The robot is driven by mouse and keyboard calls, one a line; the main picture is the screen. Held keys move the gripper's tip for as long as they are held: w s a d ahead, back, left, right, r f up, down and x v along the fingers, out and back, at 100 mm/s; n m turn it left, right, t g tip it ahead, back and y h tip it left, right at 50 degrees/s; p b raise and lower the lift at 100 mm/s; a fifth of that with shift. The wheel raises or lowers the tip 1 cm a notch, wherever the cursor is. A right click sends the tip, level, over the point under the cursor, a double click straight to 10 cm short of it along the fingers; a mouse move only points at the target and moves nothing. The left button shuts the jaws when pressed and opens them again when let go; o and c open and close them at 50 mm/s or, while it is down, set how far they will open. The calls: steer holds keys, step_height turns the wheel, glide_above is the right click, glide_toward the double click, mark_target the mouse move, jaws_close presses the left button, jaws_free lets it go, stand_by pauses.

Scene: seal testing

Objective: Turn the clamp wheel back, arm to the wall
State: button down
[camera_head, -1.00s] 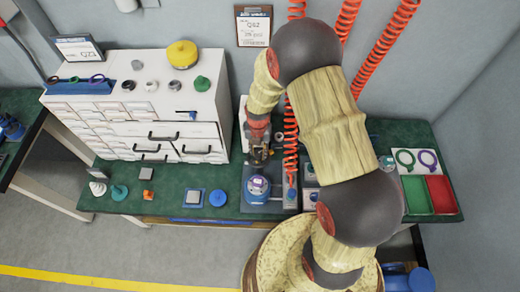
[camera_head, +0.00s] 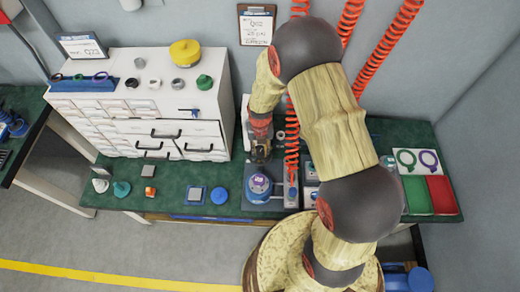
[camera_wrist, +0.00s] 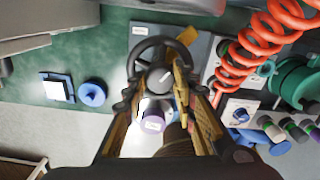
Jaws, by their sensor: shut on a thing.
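The clamp wheel (camera_wrist: 134,62) is a dark ring with a grey hub marked by a white line, in the upper middle of the wrist view. My gripper (camera_wrist: 158,85) reaches over the wheel, its fingers closed on it around the hub. In the head view my gripper (camera_head: 260,153) is at the test stand and hides most of the wheel. A yellow piece (camera_wrist: 187,36) shows at the wheel's upper right; I cannot tell if it is the clamp arm. A purple-topped part (camera_head: 260,183) sits on a blue round base just in front of the gripper.
A white drawer cabinet (camera_head: 128,110) stands left of the stand. Red coiled hoses (camera_head: 291,135) hang close on the right. A blue disc (camera_head: 219,196) lies on the green bench (camera_head: 170,186). Green and red trays (camera_head: 443,194) are at the right.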

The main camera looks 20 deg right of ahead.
mark_target(260, 151)
steer(key=c, duration=1.4)
jaws_free()
step_height(260, 151, up, 12)
